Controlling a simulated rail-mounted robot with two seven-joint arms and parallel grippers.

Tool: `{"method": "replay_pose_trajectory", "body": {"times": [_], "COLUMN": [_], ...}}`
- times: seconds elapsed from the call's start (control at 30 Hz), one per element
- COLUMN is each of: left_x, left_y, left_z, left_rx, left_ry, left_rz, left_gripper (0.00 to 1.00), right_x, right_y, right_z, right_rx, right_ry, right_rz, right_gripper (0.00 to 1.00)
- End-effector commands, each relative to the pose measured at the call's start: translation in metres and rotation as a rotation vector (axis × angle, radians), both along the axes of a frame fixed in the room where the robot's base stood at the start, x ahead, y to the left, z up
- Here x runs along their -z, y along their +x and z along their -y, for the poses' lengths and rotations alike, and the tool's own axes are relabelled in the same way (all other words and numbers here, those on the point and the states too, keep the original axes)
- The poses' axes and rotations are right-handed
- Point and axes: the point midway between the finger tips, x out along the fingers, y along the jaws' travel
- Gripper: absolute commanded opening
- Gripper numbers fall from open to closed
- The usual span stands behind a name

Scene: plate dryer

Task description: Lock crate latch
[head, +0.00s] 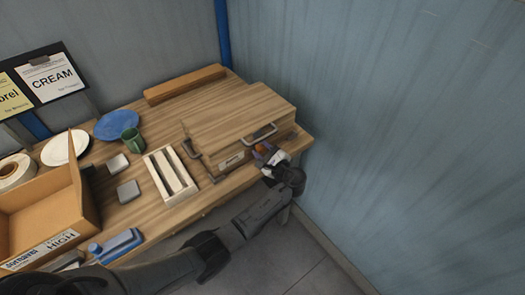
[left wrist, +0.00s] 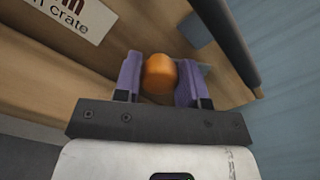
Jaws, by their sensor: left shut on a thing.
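The wooden crate (head: 238,106) sits at the right end of the table with its lid down. Its front wall carries a white label (left wrist: 76,14) that reads "crate" in the left wrist view. A round orange knob (left wrist: 160,74), which looks like the latch's knob, stands at the crate's front. My left gripper (head: 266,152) is at the crate's front right, its purple fingers (left wrist: 160,80) shut on the knob from both sides. The rest of the latch is mostly hidden behind the fingers. My right gripper is not in view.
A metal handle (head: 260,134) sticks out above the gripper. A white divided tray (head: 170,176), a green mug (head: 131,140), a blue plate (head: 116,124) and an open cardboard box (head: 78,200) stand to the left. The blue wall (head: 400,130) is close on the right.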

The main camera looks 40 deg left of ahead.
Motion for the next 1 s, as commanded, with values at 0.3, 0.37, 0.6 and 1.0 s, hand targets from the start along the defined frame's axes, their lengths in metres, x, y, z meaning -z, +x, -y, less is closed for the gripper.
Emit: {"method": "replay_pose_trajectory", "body": {"times": [0.3,0.37,0.6,1.0], "left_x": [0.004,0.005,0.006,0.005], "left_y": [-0.001,-0.001,-0.001,-0.001], "left_z": [0.000,0.000,0.000,0.000], "left_rx": [0.001,0.001,0.001,0.001], "left_ry": [-0.069,-0.081,-0.131,-0.193], "left_rz": [0.295,0.350,0.567,0.836], "left_gripper": [0.14,0.14,0.14,0.14], "right_x": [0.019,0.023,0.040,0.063], "right_y": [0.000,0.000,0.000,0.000], "right_z": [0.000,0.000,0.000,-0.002], "right_rx": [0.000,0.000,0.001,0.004], "right_ry": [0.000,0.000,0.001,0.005], "right_rz": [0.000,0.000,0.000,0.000], "right_gripper": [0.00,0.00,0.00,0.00]}}
